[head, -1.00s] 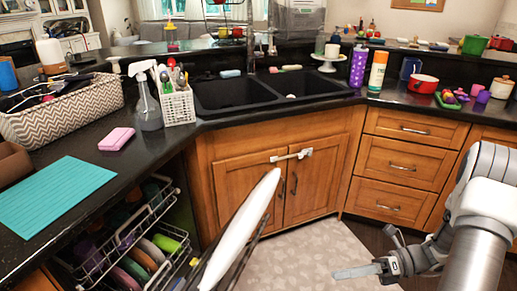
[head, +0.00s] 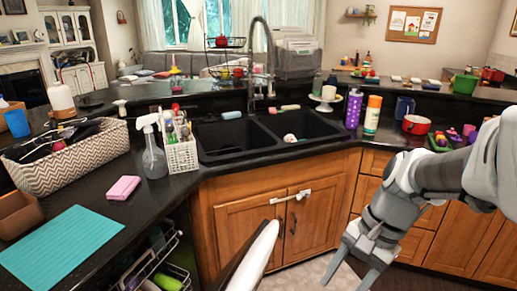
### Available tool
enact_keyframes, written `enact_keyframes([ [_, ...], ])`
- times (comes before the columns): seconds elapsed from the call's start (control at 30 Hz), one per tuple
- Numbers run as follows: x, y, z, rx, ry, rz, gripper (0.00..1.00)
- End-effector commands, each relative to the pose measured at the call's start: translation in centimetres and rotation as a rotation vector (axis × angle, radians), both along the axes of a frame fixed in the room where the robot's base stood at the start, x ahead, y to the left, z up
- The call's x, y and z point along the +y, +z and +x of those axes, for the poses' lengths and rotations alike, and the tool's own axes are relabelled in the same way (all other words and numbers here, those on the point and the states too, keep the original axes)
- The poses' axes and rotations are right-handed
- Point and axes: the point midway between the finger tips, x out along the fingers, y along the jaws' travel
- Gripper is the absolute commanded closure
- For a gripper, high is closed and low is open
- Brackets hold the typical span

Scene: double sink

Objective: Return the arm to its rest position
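My gripper (head: 362,268) hangs in front of the drawers at the lower right of the head view, with its fingers pointing down. The two fingers are spread apart and nothing shows between them. My arm reaches in from the right edge and bends down to it. The gripper is apart from the counter and the cabinets, as far as this view shows.
The black double sink (head: 265,135) is set in the dark counter. An open dishwasher door (head: 250,262) stands at bottom centre, with its rack (head: 158,258) to the left. A spray bottle (head: 153,155), a purple bottle (head: 353,110) and a red pot (head: 416,125) stand on the counter.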

Motion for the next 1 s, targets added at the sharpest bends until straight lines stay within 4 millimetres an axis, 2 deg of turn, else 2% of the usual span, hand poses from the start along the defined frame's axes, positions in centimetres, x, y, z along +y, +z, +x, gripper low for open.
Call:
enact_keyframes([
  [0.03,0.3,1.9,-0.5,-0.061,0.066,-0.035,0.44],
  [0.1,0.4,3.4,-1.0,-0.14,0.158,-0.086,0.44],
  [0.3,0.6,7.9,-2.5,-0.363,0.42,-0.239,0.44],
  [0.5,0.8,11.5,-3.8,-0.551,0.645,-0.383,0.44],
  [0.67,0.8,13.0,-4.3,-0.636,0.746,-0.454,0.44],
  [0.7,0.8,13.2,-4.3,-0.646,0.759,-0.465,0.5],
  [1.0,0.8,13.3,-4.4,-0.66,0.778,-0.478,0.5],
])
